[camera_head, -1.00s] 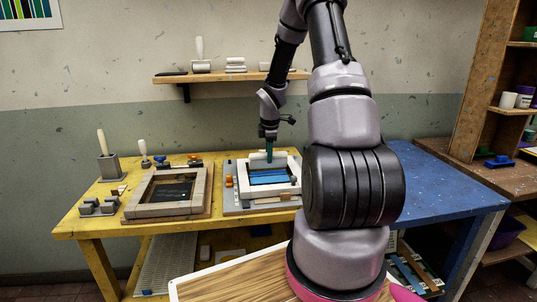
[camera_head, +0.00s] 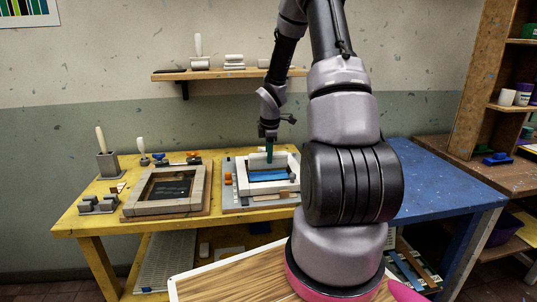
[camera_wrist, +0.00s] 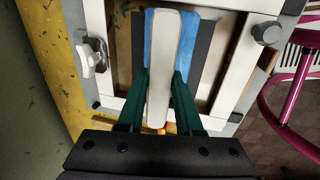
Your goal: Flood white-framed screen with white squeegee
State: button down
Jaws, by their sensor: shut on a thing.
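The white-framed screen (camera_head: 284,186) lies on its grey base on the yellow table, with blue ink and dark mesh inside the frame. The white squeegee (camera_head: 257,158) stands at the back part of the screen, below my gripper (camera_head: 269,144). In the wrist view, my gripper (camera_wrist: 161,76) has its green fingers shut on the long pale handle of the squeegee (camera_wrist: 172,48). A blue strip shows beside the handle over the screen, whose white frame (camera_wrist: 236,62) surrounds it. The squeegee's lower edge is hidden, so I cannot tell whether it touches the mesh.
A second, beige-framed screen (camera_head: 143,208) lies to the left. A blue table (camera_head: 430,185) adjoins on the right. A shelf (camera_head: 225,74) hangs above.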

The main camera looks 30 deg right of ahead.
jog(key=shift+s+a, duration=0.25)
jog(key=shift+s, duration=0.55)
jog(key=shift+s+a, duration=0.2)
jog(key=shift+s, duration=0.6)
jog(key=shift+s+a, duration=0.25)
jog(key=shift+s, duration=0.55)
jog(key=shift+r, duration=0.1)
jog(key=shift+r, duration=2.4)
